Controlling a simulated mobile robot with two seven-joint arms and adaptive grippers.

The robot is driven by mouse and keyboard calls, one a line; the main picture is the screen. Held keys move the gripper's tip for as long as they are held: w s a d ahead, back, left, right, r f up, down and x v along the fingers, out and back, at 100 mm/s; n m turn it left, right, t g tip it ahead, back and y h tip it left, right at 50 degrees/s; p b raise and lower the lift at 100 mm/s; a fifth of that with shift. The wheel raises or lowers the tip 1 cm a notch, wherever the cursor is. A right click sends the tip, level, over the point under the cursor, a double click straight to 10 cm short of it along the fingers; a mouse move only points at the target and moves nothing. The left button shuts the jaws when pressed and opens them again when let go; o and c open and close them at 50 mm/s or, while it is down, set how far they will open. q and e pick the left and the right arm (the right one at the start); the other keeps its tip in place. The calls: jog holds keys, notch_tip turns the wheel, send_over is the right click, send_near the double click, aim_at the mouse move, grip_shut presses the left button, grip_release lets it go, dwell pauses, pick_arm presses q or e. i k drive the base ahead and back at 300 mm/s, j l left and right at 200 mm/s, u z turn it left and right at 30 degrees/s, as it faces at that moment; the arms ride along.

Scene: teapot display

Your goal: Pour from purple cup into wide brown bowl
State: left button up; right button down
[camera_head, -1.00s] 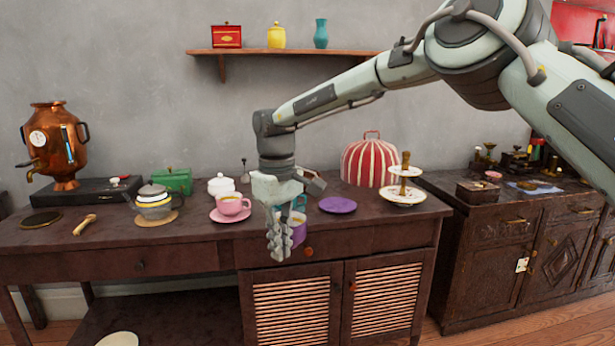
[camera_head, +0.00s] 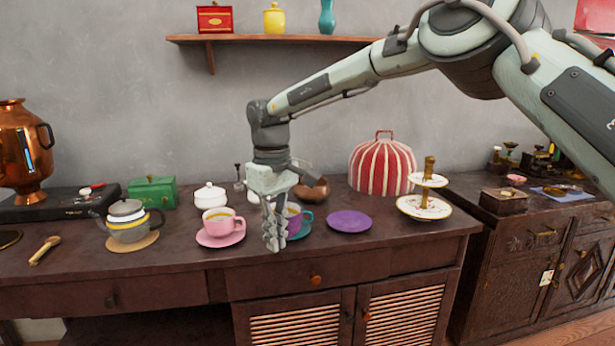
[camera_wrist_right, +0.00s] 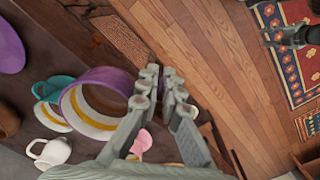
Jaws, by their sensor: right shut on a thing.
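My right gripper (camera_head: 273,238) is shut on the purple cup (camera_head: 292,212) at the counter's front, in the head view partly covering it. The wide brown bowl (camera_head: 314,190) is behind the gripper and partly hidden. A brown edge, likely the bowl (camera_wrist_right: 8,120), shows at the wrist view's left.
A teal cup (camera_head: 306,216) on a teal saucer is close behind the purple cup. A pink cup (camera_head: 222,222) stands to the left, a purple plate (camera_head: 349,221) to the right. A white lidded pot (camera_head: 209,196) and striped cover (camera_head: 382,168) stand farther back.

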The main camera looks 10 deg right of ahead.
aim_at(322, 190)
jog(key=i, duration=1.4)
